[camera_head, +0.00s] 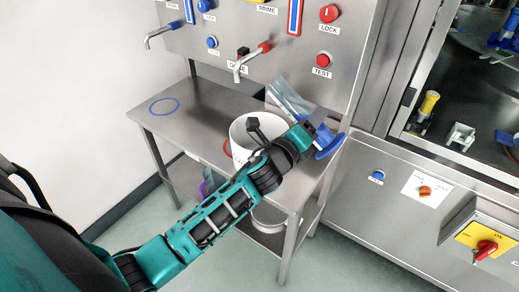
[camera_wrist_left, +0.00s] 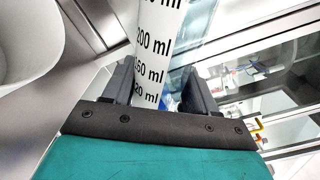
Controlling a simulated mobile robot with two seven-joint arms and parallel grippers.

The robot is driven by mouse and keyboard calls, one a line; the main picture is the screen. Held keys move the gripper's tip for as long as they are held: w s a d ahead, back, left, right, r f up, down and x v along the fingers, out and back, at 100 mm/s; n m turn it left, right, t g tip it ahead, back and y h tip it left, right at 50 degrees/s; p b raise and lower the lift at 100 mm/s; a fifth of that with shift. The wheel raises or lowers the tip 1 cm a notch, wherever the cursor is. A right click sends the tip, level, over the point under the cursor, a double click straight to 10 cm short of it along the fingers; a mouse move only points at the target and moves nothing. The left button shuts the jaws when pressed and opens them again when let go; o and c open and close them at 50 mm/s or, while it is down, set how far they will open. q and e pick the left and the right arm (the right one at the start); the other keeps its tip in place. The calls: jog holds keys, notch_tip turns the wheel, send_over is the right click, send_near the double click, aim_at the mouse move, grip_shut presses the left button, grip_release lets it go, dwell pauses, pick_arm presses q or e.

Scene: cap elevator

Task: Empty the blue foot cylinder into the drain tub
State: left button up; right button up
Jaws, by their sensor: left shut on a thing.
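The blue foot cylinder (camera_head: 290,101) is clear and tilted in the head view, its mouth up to the left and its blue foot (camera_head: 330,148) down to the right. My left gripper (camera_head: 313,128) is shut on it. In the left wrist view, black ml marks show on the cylinder (camera_wrist_left: 155,45) between the fingers (camera_wrist_left: 160,92). A white round tub (camera_head: 241,130) stands on the steel table, left of the gripper and partly hidden by my left arm. Its wall shows at the left of the wrist view (camera_wrist_left: 35,45). I cannot tell the liquid level. My right gripper is out of view.
The steel table (camera_head: 185,105) has free room at left, around a blue ring mark (camera_head: 164,106). Taps with blue (camera_head: 161,37) and red (camera_head: 251,60) handles jut from the panel behind. A machine cabinet stands at right.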

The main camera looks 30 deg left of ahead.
pick_arm(q)
jog(key=shift+d+n, duration=0.2)
jog(key=shift+n, duration=0.2)
jog(key=shift+f, duration=0.15)
jog(key=shift+d+f+n, duration=0.1)
jog(key=shift+n, duration=0.3)
jog(key=shift+b, duration=0.3)
jog(key=shift+d+f+n, duration=0.1)
jog(key=shift+f+n, duration=0.05)
jog(key=shift+n, duration=0.25)
jog(key=shift+f+n, duration=0.2)
jog(key=shift+n, duration=0.2)
jog(key=shift+d+f+n+b, duration=0.1)
jog(key=shift+f+n+b, duration=0.1)
jog(key=shift+n+b, duration=0.15)
